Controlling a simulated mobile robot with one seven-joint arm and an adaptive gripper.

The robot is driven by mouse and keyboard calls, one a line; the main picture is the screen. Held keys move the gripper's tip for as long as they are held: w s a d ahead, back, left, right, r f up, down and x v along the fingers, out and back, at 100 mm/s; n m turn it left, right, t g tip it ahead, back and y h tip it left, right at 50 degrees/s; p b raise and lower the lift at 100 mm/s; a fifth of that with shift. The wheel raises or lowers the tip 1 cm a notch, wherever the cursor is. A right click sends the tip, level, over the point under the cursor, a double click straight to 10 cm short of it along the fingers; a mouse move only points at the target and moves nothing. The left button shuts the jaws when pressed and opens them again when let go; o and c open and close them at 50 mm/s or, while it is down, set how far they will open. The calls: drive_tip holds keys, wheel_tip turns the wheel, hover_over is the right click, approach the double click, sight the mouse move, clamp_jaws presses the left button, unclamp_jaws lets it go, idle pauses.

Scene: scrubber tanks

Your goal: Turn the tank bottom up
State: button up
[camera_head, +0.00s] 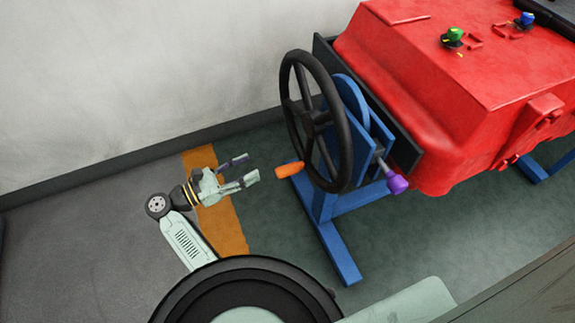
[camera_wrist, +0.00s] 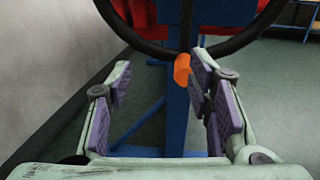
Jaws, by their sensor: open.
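The red tank (camera_head: 440,85) sits on a blue stand at the upper right, with green and blue fittings on its upward-facing side. A black handwheel (camera_head: 346,125) is mounted on the stand's end nearest my gripper. An orange handle (camera_head: 289,170) sticks out from the wheel's lower left toward my gripper. My gripper (camera_head: 248,169) is open and empty, left of the orange handle and apart from it. In the wrist view, the orange handle (camera_wrist: 182,69) shows ahead and above, beyond the right finger, with the wheel rim (camera_wrist: 235,45) behind it.
A purple knob (camera_head: 397,183) sticks out beside the wheel. The blue stand (camera_head: 340,250) has a foot on the floor below the wheel. A pale wall (camera_head: 130,80) runs along the left and back. An orange floor stripe (camera_head: 225,225) lies under my gripper.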

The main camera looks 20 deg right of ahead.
sight(290, 169)
drive_tip(key=d+f+p, duration=0.1)
drive_tip(key=d, duration=0.3)
drive_tip(key=s+d+f+g+p, duration=0.1)
drive_tip(key=d, duration=0.3)
drive_tip(key=s+d+f+m+g+p, duration=0.1)
drive_tip(key=d, duration=0.3)
drive_tip(key=shift+s+d+f, duration=0.15)
drive_tip(key=shift+d+f, duration=0.05)
drive_tip(key=shift+d, duration=0.05)
drive_tip(key=shift+c, duration=0.4)
clamp_jaws()
